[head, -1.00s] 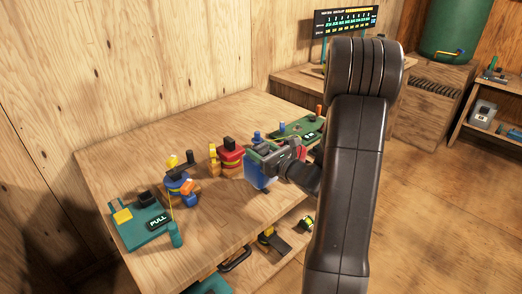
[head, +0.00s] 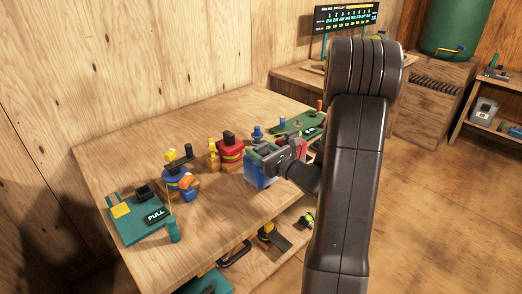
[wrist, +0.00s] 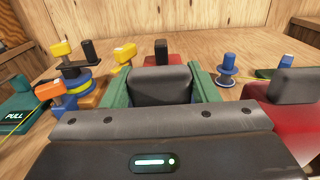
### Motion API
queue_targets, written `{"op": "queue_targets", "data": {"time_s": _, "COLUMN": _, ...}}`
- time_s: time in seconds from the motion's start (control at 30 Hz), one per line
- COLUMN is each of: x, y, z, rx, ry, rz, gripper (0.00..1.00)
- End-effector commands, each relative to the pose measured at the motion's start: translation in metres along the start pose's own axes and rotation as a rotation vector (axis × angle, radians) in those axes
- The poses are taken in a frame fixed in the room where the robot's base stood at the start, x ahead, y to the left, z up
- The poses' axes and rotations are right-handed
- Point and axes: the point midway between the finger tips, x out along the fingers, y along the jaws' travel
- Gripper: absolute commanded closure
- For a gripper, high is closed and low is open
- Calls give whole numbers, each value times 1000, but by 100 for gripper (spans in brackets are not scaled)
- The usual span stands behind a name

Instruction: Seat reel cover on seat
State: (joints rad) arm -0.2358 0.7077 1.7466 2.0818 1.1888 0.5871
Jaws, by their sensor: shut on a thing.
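My gripper (head: 267,148) has green fingers and is shut on a blue block-like piece with a dark grey grip, which I take to be the reel cover (head: 257,177). In the wrist view its dark grey grip (wrist: 162,86) lies between the green fingers; its blue body is hidden there. I cannot tell whether its underside touches the table. A red piece with a dark grip (wrist: 298,105) is at the right in the wrist view. I cannot tell which part is the seat.
The wooden table (head: 205,215) has clear room at front. A blue reel with orange parts (head: 178,179) stands at left, by a green PULL board (head: 125,229). A blue spool (head: 257,134) and green board (head: 300,124) are behind. A wooden wall (head: 120,70) closes the back.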

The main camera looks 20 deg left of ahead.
Motion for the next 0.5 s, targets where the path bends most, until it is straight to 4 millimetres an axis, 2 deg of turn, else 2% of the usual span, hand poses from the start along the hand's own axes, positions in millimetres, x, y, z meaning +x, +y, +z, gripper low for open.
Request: {"op": "queue_targets", "data": {"time_s": 0.5, "x": 0, "y": 0, "z": -14, "rx": 0, "ry": 0, "rz": 0, "gripper": 69}}
